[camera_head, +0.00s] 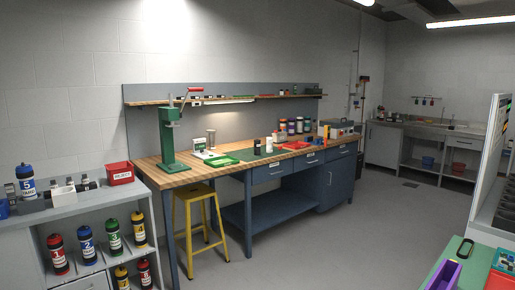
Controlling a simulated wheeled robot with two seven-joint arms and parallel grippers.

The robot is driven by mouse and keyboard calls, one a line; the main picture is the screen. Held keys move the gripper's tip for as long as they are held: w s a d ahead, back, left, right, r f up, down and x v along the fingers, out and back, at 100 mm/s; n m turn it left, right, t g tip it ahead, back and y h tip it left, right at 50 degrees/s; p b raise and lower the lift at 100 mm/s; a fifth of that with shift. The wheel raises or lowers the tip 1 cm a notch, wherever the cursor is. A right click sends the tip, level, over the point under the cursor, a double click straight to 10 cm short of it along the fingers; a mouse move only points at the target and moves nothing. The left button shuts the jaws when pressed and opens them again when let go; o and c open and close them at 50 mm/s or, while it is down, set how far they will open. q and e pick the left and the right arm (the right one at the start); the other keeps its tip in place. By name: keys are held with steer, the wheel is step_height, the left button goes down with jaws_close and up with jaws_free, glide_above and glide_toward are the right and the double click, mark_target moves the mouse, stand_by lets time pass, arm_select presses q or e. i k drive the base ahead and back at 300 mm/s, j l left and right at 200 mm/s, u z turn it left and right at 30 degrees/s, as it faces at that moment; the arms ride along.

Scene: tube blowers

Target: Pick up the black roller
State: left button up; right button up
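I cannot make out a black roller for certain. Neither of my grippers shows in the head view.
A yellow stool (199,222) stands before the workbench, which bears a green press (171,140). A grey shelf unit (95,200) with numbered bottles is at left. A purple bin (443,275) is at lower right. The middle floor (330,245) is clear.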

mark_target(256, 143)
steer(key=i+j, duration=1.05)
steer(key=j, duration=0.15)
steer(key=i+z, duration=0.25)
steer(key=i, duration=0.35)
steer(key=i+j+z, duration=0.1)
steer(key=i+z, duration=0.2)
steer(key=i, duration=0.25)
steer(key=i+j+z, duration=0.25)
steer(key=i, duration=0.35)
steer(key=i+l+z, duration=0.1)
steer(key=i+z, duration=0.15)
steer(key=i, duration=1.25)
steer(key=i+u, duration=0.25)
steer(key=i, duration=0.15)
steer(key=i+l+u, duration=0.15)
steer(key=i+u, duration=0.15)
steer(key=i, duration=0.15)
steer(key=i+l+u, duration=0.25)
steer(key=i, duration=0.15)
